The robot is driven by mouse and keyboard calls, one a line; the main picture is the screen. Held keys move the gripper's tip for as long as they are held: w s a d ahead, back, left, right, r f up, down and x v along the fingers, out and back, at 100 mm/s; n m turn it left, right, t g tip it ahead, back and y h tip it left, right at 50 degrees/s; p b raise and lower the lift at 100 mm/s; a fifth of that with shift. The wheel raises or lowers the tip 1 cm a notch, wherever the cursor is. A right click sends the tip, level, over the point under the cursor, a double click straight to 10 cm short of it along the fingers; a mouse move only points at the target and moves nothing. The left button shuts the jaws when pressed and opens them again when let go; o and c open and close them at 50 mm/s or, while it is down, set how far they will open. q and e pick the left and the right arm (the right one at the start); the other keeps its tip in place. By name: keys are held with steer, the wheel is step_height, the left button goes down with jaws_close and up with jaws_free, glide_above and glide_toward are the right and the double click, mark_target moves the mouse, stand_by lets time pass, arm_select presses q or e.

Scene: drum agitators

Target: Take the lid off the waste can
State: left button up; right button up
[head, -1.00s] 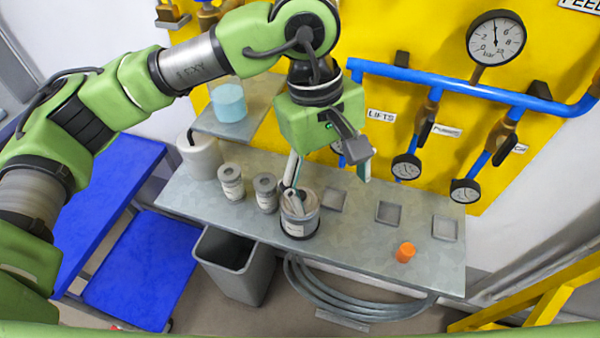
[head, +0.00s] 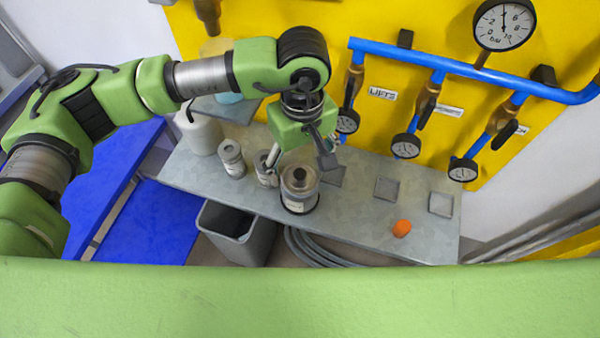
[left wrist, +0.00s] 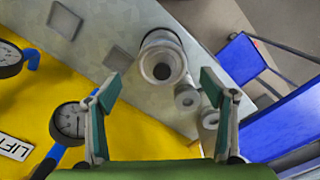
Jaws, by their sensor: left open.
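The waste can (head: 300,192), a grey cylinder with a pale label, stands upright on the metal bench. Its round grey lid (head: 311,176) has a dark round centre and seems to sit on the can. In the left wrist view the can (left wrist: 147,40) and lid (left wrist: 172,52) are seen from above, ahead of the fingers. My left gripper (head: 300,158) is open and empty, just behind and above the can. Its two fingertips (left wrist: 160,90) are spread wider than the lid, with no clear contact. My right gripper is out of view.
Two smaller lidded jars (head: 232,160) (head: 264,180) stand left of the can. An orange object (head: 402,228) and shallow grey trays (head: 386,188) (head: 440,204) lie to the right. Blue pipes with gauges (head: 405,146) run behind. A grey bin (head: 226,218) stands below the front edge.

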mark_target(300, 172)
arm_select(q)
steer(key=f+p, duration=0.1)
steer(key=f, duration=0.2)
steer(key=shift+a, duration=0.2)
steer(key=shift+w+f, duration=0.1)
steer(key=shift+f, duration=0.25)
steer(key=c, duration=1)
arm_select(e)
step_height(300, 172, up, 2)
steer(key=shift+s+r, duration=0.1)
